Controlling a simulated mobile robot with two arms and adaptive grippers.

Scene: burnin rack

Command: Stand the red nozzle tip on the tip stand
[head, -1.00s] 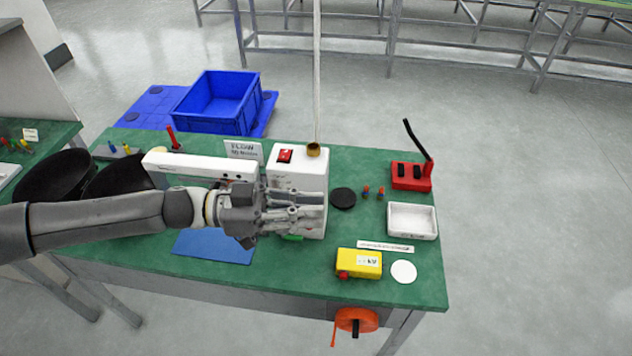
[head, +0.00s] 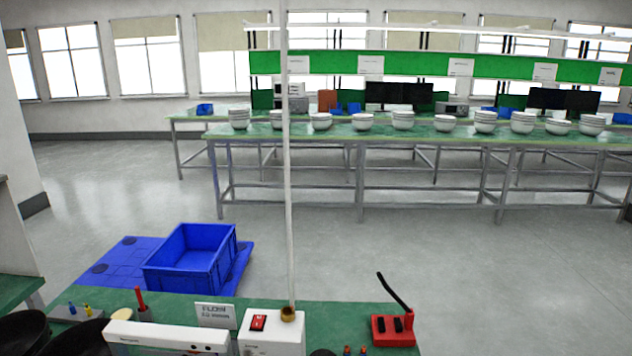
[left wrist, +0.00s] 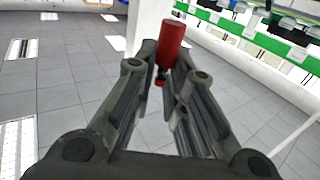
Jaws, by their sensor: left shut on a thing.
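In the left wrist view my left gripper (left wrist: 166,62) is shut on the red nozzle tip (left wrist: 172,40). The tip is a red cylinder with a darker, narrower end towards the palm, and it stands out beyond the fingertips. In the head view a small grey stand (head: 68,315), which looks like the tip stand, holds a blue and a yellow tip at the left of the green bench. My right gripper is in neither view.
A white device (head: 272,335) with a red switch and a tall pale rod stands mid-bench. A red holder with a black lever (head: 394,331) is to its right. A red upright tool (head: 141,302) is near the stand. A blue crate (head: 190,262) is beyond the bench.

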